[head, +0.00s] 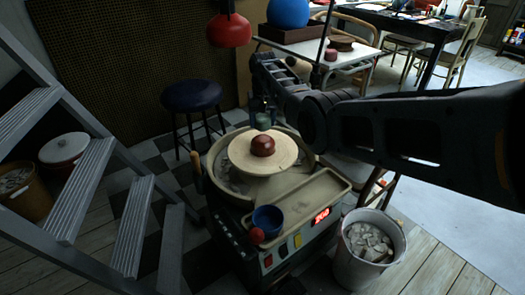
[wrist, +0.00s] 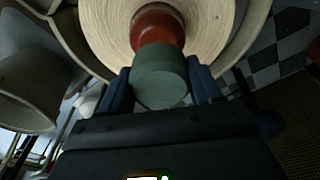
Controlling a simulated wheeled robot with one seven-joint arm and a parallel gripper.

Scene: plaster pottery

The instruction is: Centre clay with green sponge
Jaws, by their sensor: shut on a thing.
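The clay (head: 262,145) is a reddish-brown lump on the round pale wheel head (head: 242,160) of the pottery wheel. It also shows in the wrist view (wrist: 157,30), partly hidden behind the sponge. The green sponge (wrist: 160,80) is a dull green cylinder between the two fingers of my gripper (wrist: 160,88). In the head view the sponge (head: 263,121) hangs just above and behind the clay. My gripper is shut on the sponge. In the wrist view the sponge overlaps the clay's edge; I cannot tell whether they touch.
A bucket of pale scraps (head: 368,245) stands at right. A grey stepladder (head: 75,190) is at left, and a dark stool (head: 192,97) stands behind the wheel.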

